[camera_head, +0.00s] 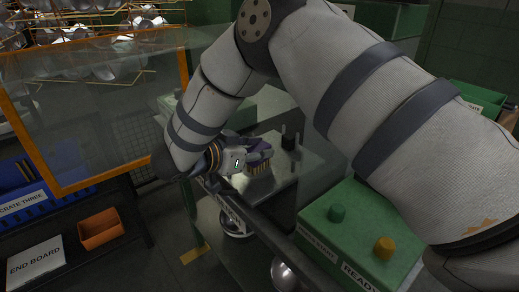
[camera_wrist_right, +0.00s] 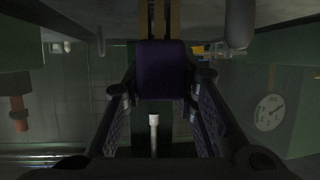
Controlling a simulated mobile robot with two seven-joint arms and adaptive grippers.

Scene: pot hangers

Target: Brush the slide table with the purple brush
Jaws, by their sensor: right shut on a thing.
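The purple brush (camera_head: 259,155) has a purple body with tan bristles pointing down. In the head view it is at the end of my right arm, over the metal slide table (camera_head: 282,171), with its bristles at or just above the surface; I cannot tell whether they touch. My right gripper (camera_head: 243,158) is shut on the brush. In the right wrist view the purple brush body (camera_wrist_right: 161,68) sits between the two fingers of the gripper (camera_wrist_right: 162,88). My left gripper is not in view.
A green box (camera_head: 345,225) with a green and a yellow knob stands at the front right. A clear panel with an orange frame (camera_head: 180,75) rises on the left. An orange bin (camera_head: 100,229), a blue crate (camera_head: 22,190) and a white END BOARD box (camera_head: 36,264) are lower left.

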